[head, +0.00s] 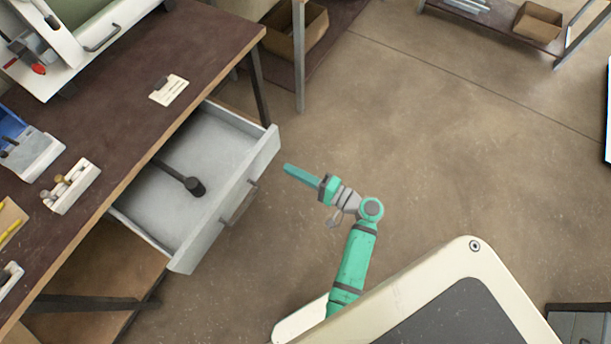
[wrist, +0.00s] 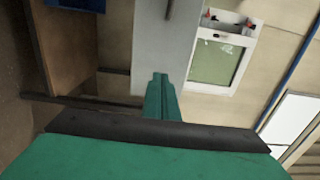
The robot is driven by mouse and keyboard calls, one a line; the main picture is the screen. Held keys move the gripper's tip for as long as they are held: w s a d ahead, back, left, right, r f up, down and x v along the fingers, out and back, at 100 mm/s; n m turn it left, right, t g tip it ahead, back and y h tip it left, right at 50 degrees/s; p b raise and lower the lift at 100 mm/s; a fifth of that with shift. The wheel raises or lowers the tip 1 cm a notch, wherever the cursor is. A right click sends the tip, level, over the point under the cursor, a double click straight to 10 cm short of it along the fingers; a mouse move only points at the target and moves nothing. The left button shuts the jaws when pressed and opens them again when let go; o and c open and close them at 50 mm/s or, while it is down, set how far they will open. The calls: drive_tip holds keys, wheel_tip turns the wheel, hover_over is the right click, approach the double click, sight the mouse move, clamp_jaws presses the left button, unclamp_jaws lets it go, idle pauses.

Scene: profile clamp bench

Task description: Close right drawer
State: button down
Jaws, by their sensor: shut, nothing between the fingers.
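The right drawer (head: 232,206) is a light grey drawer pulled well out from under the bench top in the head view. A dark mallet-like tool (head: 193,186) lies inside it, its rear end hidden under the bench. The drawer's front has a dark bar handle (head: 239,203). My gripper (head: 286,169) is green, shut and empty, just right of the drawer front near its far corner. A small gap seems to show between them. In the wrist view, my shut fingers (wrist: 158,80) point toward a pale grey panel (wrist: 150,50), which looks like the drawer front.
The brown bench top (head: 130,110) holds a white plate (head: 169,90), a small holder with knobs (head: 71,186) and a blue-grey fixture (head: 28,145). A bench leg (head: 259,85) stands beyond the drawer. Cardboard boxes sit on low shelves behind.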

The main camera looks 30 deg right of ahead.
sight(266, 156)
drive_tip(key=x, duration=0.6)
drive_tip(key=shift+w+a, duration=0.2)
drive_tip(key=shift+w, duration=0.15)
